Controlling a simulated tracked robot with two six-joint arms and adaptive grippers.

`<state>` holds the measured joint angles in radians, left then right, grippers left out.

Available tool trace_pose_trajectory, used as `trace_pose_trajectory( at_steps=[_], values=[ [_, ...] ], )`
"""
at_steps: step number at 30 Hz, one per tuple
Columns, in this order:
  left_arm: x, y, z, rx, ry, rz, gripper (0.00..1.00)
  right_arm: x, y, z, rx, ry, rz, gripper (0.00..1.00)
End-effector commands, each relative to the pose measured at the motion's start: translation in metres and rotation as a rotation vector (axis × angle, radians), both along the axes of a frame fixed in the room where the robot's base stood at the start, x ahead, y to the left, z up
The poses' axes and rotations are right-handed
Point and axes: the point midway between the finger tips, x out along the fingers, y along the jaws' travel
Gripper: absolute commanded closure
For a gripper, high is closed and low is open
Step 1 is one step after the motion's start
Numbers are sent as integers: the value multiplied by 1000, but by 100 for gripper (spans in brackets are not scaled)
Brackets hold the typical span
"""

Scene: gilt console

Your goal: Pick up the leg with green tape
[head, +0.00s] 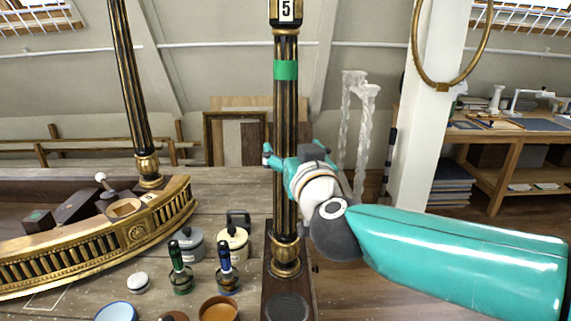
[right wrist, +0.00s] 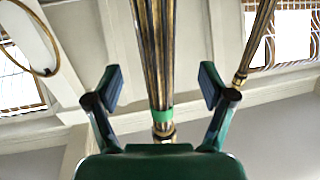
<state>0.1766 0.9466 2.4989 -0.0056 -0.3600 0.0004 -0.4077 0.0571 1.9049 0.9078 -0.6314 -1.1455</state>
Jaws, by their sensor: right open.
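The leg with green tape (head: 285,105) is a dark fluted column with gold stripes, standing upright in a dark wooden base. Its green band (head: 286,70) is near the top, below a block marked 5. In the right wrist view the leg (right wrist: 151,55) runs between the spread fingers of the gripper (right wrist: 160,87), with a gap on both sides. The tape (right wrist: 161,117) shows there too. I cannot tell how deep the leg sits between them. My left gripper is out of view.
A similar leg without green tape (head: 130,80) rises at left from the gilt curved console (head: 130,240). A white post (head: 425,120) stands at right.

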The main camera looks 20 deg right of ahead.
Motion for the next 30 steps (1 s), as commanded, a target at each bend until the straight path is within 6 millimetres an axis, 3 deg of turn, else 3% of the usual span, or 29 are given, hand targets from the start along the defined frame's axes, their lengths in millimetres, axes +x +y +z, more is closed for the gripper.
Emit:
trace_pose_trajectory(
  at_steps=[3, 11, 21, 30],
  values=[
    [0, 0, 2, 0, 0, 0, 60, 19, -3, 0, 0, 1, -3, 18],
    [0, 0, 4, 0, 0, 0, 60, 35, -5, 1, 1, 0, -3, 18],
    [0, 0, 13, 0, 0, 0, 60, 78, -12, 5, 0, 2, -4, 18],
    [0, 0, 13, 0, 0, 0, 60, 81, -12, 5, 1, 0, -3, 20]
  ],
)
